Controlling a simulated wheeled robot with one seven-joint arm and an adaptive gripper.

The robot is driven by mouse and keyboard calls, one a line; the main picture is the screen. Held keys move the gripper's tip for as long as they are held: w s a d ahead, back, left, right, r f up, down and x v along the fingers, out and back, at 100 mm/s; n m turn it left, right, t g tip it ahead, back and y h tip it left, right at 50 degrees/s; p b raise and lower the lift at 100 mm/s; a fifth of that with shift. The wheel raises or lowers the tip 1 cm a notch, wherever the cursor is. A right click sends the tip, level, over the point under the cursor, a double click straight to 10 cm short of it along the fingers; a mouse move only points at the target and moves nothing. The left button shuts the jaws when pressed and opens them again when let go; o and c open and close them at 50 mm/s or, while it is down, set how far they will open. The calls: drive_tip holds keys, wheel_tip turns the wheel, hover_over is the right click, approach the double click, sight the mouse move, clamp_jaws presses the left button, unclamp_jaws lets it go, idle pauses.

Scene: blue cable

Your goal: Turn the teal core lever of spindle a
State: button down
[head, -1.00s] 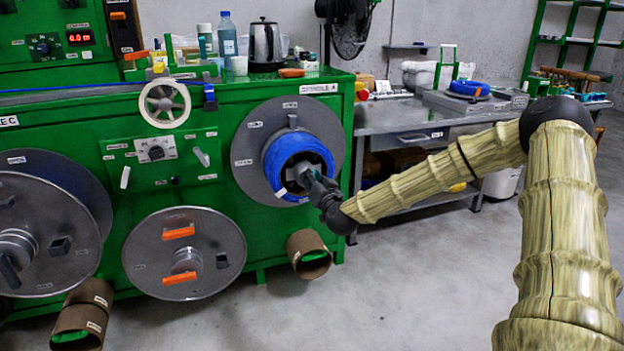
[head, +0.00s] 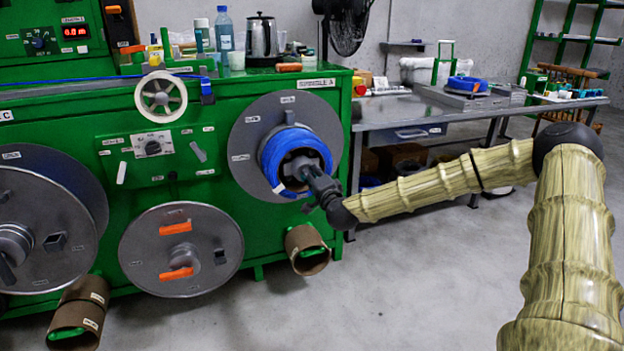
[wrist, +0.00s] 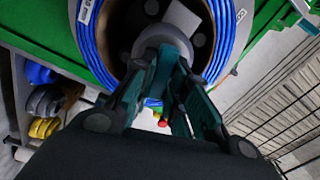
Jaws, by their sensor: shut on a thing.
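Spindle A is the grey flanged reel (head: 248,150) at the right end of the green machine, with a blue cable coil (head: 273,160) around its core. My gripper (head: 306,172) reaches into the front of the core from the right. In the wrist view, my gripper's fingers (wrist: 160,80) are closed in at the grey core hub (wrist: 163,38), inside the blue coil (wrist: 88,45). They are shut on the teal core lever there. The lever is largely hidden by the fingers, and its dark teal is hard to tell from theirs. Its angle cannot be told.
A lower reel with orange levers (head: 180,250) and a large grey reel (head: 30,235) sit to the left. A brown tube (head: 307,250) is below spindle A. A metal bench (head: 400,120) stands right of the machine. The floor in front is clear.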

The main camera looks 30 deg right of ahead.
drive_tip(key=shift+d+f+m+b, duration=0.15)
drive_tip(key=shift+m+b, duration=0.1)
drive_tip(key=shift+m, duration=0.4)
drive_tip(key=shift+a+f+m+b, duration=0.15)
drive_tip(key=shift+m+b, duration=0.1)
drive_tip(key=shift+m, duration=0.4)
drive_tip(key=shift+d+m, duration=0.15)
drive_tip(key=shift+m, duration=0.15)
drive_tip(key=c, duration=1.4)
unclamp_jaws()
drive_tip(key=shift+s, duration=0.1)
drive_tip(key=shift+r, duration=0.1)
drive_tip(key=v, duration=1.2)
